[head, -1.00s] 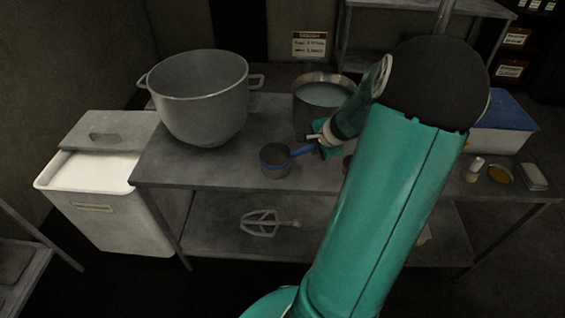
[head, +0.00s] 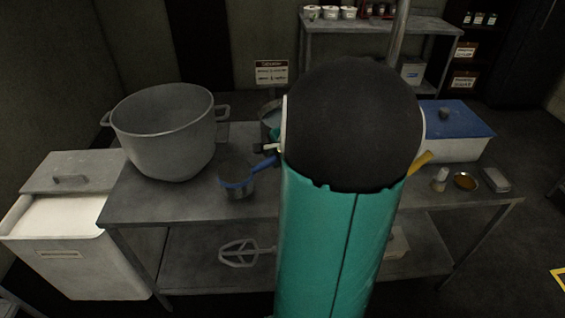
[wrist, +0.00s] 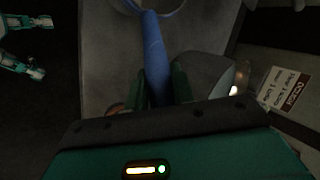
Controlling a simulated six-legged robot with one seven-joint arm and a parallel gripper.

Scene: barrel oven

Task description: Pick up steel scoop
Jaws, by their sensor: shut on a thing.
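The steel scoop (head: 237,181) is a small grey metal cup with a blue band and a blue handle, in the middle of the head view above the steel table. Its blue handle (wrist: 154,60) runs up the middle of the wrist view, with part of the blue-edged rim at the top. My gripper (wrist: 164,84) is shut on the handle, one dark green finger on each side. In the head view my arm hides most of the gripper. I cannot tell exactly how high the scoop is above the table.
A large grey mixing bowl (head: 165,133) stands left of the scoop on the table (head: 135,200). A second pot (head: 270,118) is behind, partly hidden by my arm. A white flour bin (head: 75,250) stands at left. A blue-lidded box (head: 455,130) and small items are at right.

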